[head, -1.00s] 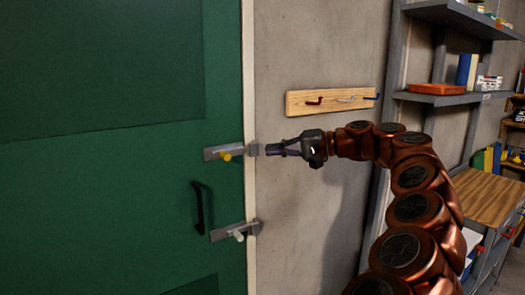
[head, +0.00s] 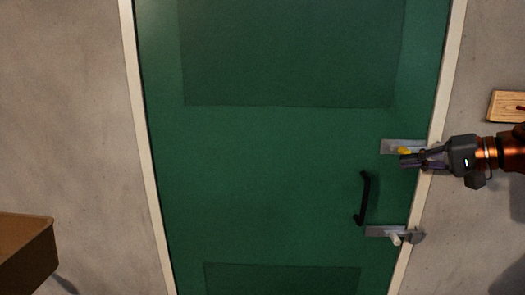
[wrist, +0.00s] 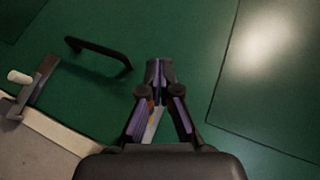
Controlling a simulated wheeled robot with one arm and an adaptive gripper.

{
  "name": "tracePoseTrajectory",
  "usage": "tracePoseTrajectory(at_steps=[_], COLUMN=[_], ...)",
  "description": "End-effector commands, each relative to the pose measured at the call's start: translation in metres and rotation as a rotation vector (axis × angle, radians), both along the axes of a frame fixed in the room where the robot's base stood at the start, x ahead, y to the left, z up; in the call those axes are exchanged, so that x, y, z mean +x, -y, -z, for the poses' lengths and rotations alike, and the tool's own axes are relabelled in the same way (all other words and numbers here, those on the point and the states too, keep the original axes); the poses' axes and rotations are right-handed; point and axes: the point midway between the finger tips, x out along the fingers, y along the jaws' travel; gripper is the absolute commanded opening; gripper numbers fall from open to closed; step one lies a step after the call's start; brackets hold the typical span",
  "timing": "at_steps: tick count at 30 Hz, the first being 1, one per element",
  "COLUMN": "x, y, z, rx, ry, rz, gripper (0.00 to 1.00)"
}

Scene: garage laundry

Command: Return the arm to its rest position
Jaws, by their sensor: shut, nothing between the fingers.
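My gripper (head: 403,160) is at the right in the head view, in front of the green door's right edge. Its fingers are shut and empty, and they point left. In the wrist view the shut fingertips (wrist: 158,68) stand out against the green door. The upper latch (head: 390,147) with a yellow knob is just behind and above the fingers in the head view, partly covered. I cannot tell whether the fingers touch it. My copper arm enters from the right edge.
The green door (head: 280,150) has a black handle (head: 364,198) and a lower latch (head: 385,231) with a white knob. A wooden hook board (head: 507,107) is on the wall at right. A brown box (head: 25,250) stands at lower left. The wall between box and door is bare.

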Motion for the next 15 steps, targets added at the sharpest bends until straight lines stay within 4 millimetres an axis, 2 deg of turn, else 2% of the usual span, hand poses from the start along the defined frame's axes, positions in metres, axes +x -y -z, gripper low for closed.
tracePoseTrajectory(at_steps=[1,6,9,12,15], x=[-0.007,-0.035,-0.059,-0.086,-0.115], y=[-0.031,-0.112,-0.149,-0.178,-0.198], z=[0.004,0.034,0.058,0.084,0.113], rx=[-0.039,-0.181,-0.272,-0.370,-0.470], ry=[-0.023,-0.107,-0.162,-0.212,-0.266], rz=[-0.051,-0.186,-0.256,-0.313,-0.362], gripper=[0.00,0.00,0.00,0.00,0.00])
